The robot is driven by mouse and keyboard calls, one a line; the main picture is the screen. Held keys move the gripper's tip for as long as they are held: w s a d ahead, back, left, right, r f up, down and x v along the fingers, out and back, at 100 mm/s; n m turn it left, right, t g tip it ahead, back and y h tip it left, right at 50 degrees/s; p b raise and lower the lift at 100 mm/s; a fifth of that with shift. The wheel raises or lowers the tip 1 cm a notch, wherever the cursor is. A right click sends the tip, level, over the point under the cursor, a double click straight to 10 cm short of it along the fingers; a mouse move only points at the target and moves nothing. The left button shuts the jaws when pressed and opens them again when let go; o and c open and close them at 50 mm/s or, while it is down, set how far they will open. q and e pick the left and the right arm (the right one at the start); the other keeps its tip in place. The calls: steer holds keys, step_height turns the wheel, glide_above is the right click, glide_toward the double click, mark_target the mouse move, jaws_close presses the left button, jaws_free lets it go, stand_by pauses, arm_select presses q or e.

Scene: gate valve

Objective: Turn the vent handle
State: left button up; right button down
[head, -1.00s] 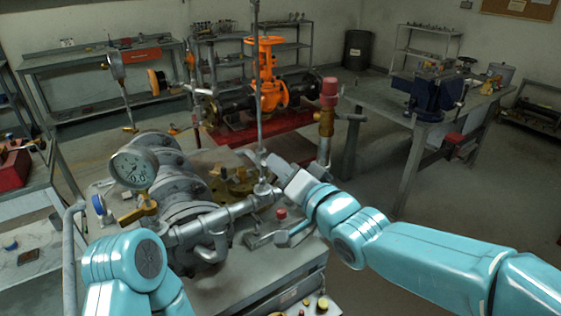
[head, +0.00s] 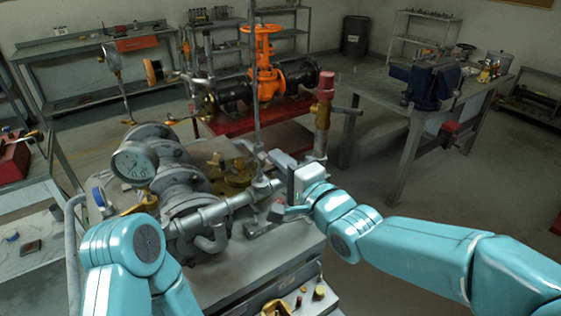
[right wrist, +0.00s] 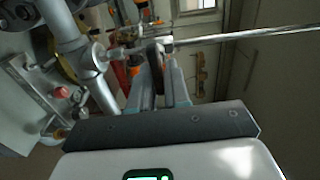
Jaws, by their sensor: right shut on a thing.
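My right gripper (head: 277,160) reaches in from the right to the small valve at the foot of the thin upright pipe (head: 254,90). In the right wrist view, its two grey fingers (right wrist: 157,85) are closed around a dark, narrow piece, which looks like the vent handle (right wrist: 154,56). Most of the handle is hidden between the fingers, and the head view does not show it clearly. The silver branch pipe (head: 225,208) runs from the large grey flanged valve body (head: 182,190) to this small valve. Only links of my left arm show; its gripper is out of view.
A pressure gauge (head: 134,163) stands left of the valve body. A red-capped brass relief valve (head: 326,88) rises just behind my right gripper. An orange gate valve (head: 265,75) stands on a red stand behind. The bench with the vise (head: 430,85) is at right.

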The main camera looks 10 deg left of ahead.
stand_by(0.5)
steer(key=c, duration=1.2)
jaws_free()
steer(key=b+v, duration=0.2)
steer(key=v, duration=1.4)
steer(key=shift+s+d, duration=0.1)
steer(key=shift+d, duration=0.1)
